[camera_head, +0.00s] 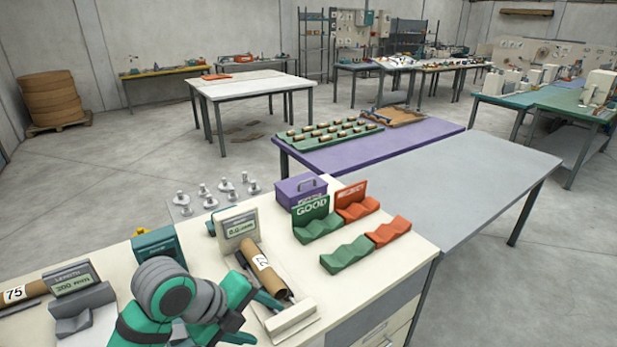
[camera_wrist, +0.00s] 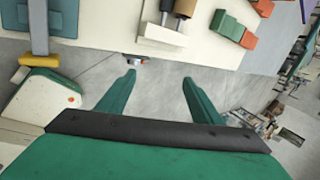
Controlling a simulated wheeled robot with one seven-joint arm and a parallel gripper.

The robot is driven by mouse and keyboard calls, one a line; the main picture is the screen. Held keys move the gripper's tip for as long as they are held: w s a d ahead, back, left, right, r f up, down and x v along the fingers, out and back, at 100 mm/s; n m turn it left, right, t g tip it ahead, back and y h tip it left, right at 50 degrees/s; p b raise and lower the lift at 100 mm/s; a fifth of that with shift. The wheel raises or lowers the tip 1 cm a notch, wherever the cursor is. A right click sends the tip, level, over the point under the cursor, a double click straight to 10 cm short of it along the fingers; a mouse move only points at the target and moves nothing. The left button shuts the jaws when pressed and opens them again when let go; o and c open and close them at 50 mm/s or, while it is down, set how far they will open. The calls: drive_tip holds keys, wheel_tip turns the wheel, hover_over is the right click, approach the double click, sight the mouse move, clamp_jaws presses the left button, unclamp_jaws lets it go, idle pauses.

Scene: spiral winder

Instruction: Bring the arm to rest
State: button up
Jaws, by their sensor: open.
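My arm is bent low at the near edge of the cream worktable (camera_head: 375,262) in the head view. My gripper (camera_head: 268,322) has green fingers pointing right, close to the table's near edge. In the wrist view my gripper (camera_wrist: 158,80) is open, with its two fingers apart and nothing between them. Grey floor shows between and beyond the fingers, with the table edge above them. A brown tube (camera_head: 260,271) with a number label lies in the holder under the 6.0 mm display (camera_head: 240,229), just beyond the gripper. The tube's end also shows in the wrist view (camera_wrist: 185,8).
Green GOOD trays (camera_head: 346,255) and orange trays (camera_head: 389,232) stand to the right, beside a purple box (camera_head: 300,190). A length gauge (camera_head: 75,280) and another tube (camera_head: 22,292) are at left. The grey table (camera_head: 463,203) at right is bare.

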drive_tip(key=w+d+r+n+t+h, duration=0.1)
drive_tip(key=w+d+n+t+h, duration=0.1)
drive_tip(key=w+d+n+t, duration=0.3)
drive_tip(key=w+d+n+t+h, duration=0.1)
drive_tip(key=d+n, duration=0.2)
drive_tip(key=d, duration=0.3)
drive_tip(key=w+d+r+n+t+h, duration=0.1)
drive_tip(key=w+d+n+t+h, duration=0.1)
drive_tip(key=w+d+n+t, duration=0.3)
drive_tip(key=s+f+n+t+y, duration=0.1)
drive_tip(key=s+f+n+y, duration=0.8)
drive_tip(key=s+f+n, duration=0.75)
drive_tip(key=s+a+f+m, duration=0.1)
drive_tip(key=s+a, duration=0.2)
drive_tip(key=s, duration=1)
drive_tip(key=s+a+f+m+y, duration=0.1)
drive_tip(key=s+a, duration=0.1)
drive_tip(key=s, duration=1)
drive_tip(key=shift+s+a+f+g, duration=0.35)
drive_tip(key=shift+s+a+g, duration=0.05)
